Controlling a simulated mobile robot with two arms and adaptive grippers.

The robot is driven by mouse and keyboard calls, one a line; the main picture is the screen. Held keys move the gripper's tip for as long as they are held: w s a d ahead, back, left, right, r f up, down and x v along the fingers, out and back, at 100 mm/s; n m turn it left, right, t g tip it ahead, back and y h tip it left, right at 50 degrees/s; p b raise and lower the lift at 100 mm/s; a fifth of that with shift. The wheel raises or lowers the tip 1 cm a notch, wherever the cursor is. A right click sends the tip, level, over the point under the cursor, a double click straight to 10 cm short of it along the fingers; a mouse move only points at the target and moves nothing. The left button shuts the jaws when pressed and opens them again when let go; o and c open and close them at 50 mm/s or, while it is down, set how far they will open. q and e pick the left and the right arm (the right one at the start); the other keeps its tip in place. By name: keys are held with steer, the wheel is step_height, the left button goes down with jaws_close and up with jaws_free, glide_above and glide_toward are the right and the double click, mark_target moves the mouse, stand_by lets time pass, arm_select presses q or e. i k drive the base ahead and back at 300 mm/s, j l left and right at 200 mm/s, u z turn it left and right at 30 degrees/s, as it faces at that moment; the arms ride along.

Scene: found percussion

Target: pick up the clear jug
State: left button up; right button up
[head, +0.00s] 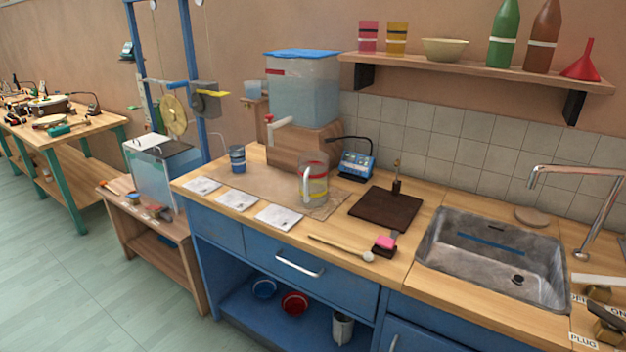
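The clear jug (305,190) stands upright on a brown paper mat (262,186) on the wooden counter, near the middle of the head view. It is see-through, with a pale handle on its front left side, a yellow band low down and a red mark higher up. Nothing holds it. I see neither of my grippers in this view.
A large water tank (302,90) on a wooden block stands behind the jug. A blue device (357,166) and dark board (386,207) are to the right, before the sink (433,250).

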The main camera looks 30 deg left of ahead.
mark_target(312, 166)
steer(key=i+j+u, duration=0.15)
steer(key=i+j, duration=0.5)
steer(key=i, duration=0.15)
